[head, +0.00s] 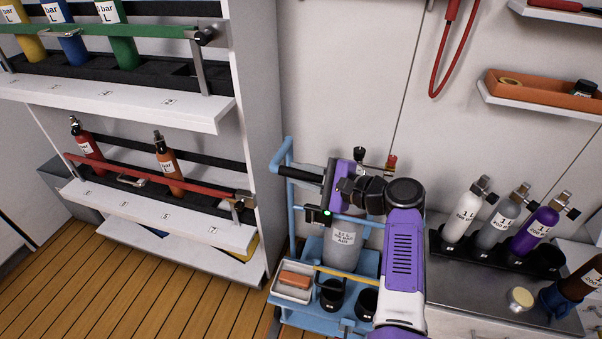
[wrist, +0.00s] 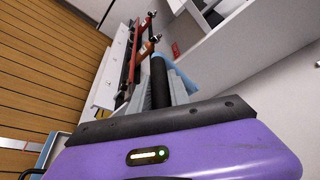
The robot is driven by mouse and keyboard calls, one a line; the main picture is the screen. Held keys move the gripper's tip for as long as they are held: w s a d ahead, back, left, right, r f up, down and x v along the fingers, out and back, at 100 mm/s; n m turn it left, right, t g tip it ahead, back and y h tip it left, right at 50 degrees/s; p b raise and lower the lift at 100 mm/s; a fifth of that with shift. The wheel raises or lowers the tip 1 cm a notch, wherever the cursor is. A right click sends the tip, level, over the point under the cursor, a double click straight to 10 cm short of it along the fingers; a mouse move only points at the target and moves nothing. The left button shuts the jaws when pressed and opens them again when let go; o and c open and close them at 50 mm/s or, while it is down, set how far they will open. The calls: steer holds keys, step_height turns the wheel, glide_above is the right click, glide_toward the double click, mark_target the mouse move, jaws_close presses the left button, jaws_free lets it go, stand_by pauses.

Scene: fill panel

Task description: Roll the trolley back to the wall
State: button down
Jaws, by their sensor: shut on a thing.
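The light-blue trolley (head: 322,322) stands upright on the wooden floor, close in front of the white wall panel (head: 340,70). A gap between trolley and wall cannot be judged. My purple and black gripper (head: 322,182) is shut on the trolley's black handle bar (head: 298,174), at the top of the frame. In the wrist view the dark handle (wrist: 159,82) runs out beyond my gripper. The trolley carries a grey cylinder (head: 342,248), black cup holders and a white tray (head: 290,288) with an orange-brown block. My arm hides the trolley's right side.
A white rack (head: 262,130) with bottles behind green and red bars stands left of the trolley. A metal counter (head: 460,285) with several bottles stands at the right. A red hose (head: 438,60) hangs on the wall. Wooden floor (head: 150,290) is clear at the front left.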

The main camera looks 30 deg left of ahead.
mark_target(316, 177)
steer(key=shift+w, duration=0.25)
steer(key=c, duration=1.2)
jaws_free()
steer(key=shift+c, duration=0.2)
steer(key=v, duration=0.7)
steer(key=shift+s+d+r+p, duration=0.1)
steer(key=shift+d+r+p, duration=0.05)
steer(key=shift+d+p, duration=0.25)
